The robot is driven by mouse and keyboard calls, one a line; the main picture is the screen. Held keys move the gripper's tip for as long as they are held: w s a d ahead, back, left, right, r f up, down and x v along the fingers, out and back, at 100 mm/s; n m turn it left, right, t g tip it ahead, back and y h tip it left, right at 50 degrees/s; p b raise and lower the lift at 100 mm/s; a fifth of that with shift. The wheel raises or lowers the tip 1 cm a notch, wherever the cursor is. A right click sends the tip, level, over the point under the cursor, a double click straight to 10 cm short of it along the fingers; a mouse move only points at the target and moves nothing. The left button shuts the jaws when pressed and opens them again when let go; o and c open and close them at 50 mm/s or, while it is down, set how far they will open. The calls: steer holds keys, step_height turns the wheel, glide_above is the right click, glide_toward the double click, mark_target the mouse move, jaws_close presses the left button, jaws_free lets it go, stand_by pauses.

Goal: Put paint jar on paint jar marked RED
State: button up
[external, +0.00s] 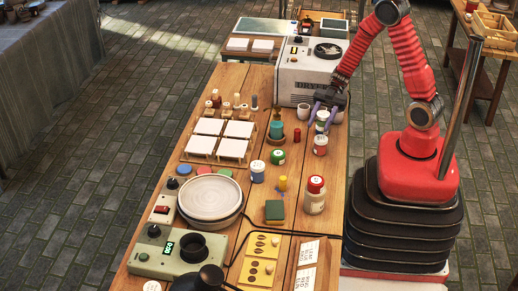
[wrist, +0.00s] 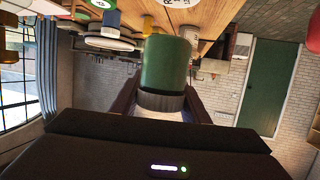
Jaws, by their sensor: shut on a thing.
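In the wrist view a large green jar part with a dark band (wrist: 165,65) sits between the dark fingers. A larger red-lidded jar (external: 315,194) stands farther forward. No marking on either can be read as RED.
The white oven box (external: 307,78) stands behind my gripper. A teal jar (external: 277,130) sits on a brown dish. A rack of white tiles (external: 220,138) is at left. The wooden strip right of the jars is bare.

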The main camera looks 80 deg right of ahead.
mark_target(320, 129)
steer(key=shift+f, duration=2.1)
steer(key=shift+f, duration=0.1)
steer(key=o, duration=1.1)
steer(key=shift+o, duration=0.2)
steer(key=shift+d+r, duration=0.15)
steer(key=shift+r, duration=0.05)
steer(key=shift+v, duration=3.6)
